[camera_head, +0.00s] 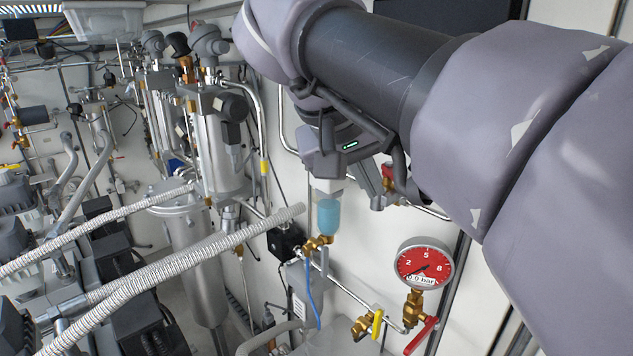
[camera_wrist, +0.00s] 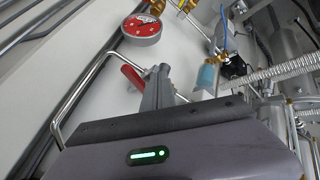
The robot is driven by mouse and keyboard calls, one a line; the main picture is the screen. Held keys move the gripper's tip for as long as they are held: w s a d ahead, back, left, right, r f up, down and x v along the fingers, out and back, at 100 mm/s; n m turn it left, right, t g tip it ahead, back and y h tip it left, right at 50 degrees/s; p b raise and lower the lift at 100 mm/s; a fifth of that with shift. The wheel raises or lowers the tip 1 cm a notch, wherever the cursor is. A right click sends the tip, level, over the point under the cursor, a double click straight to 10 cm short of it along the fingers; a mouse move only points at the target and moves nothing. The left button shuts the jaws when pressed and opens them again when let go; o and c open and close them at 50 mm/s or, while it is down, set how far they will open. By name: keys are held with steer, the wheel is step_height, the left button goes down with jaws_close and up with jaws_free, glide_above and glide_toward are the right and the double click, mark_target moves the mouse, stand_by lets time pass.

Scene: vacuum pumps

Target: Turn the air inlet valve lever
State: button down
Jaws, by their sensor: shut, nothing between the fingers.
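My gripper (camera_head: 374,192) is in front of the white wall, pointing down and away from my arm, with its fingers together and empty. In the wrist view the closed fingers (camera_wrist: 158,90) stand right beside a red valve lever (camera_wrist: 133,78), which lies to their left. The red lever (camera_head: 387,173) shows only partly in the head view, behind the fingers. I cannot tell whether the fingers touch it. Another red lever (camera_head: 421,337) hangs below the pressure gauge, and a yellow lever (camera_head: 377,323) is left of it. No label shows which one is the air inlet valve.
The red pressure gauge (camera_head: 424,264) sits below and right of my gripper. A blue filter bowl (camera_head: 328,216) is on its left. Metal pipes run along the wall. Ribbed hoses (camera_head: 190,262) and steel cylinders (camera_head: 207,285) crowd the left. Bare wall lies between gauge and gripper.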

mark_target(392, 179)
steer(key=shift+w+d, duration=0.15)
steer(key=shift+d, duration=1.25)
steer(key=shift+a, duration=0.1)
steer(key=shift+d, duration=0.2)
steer(key=shift+n, duration=0.3)
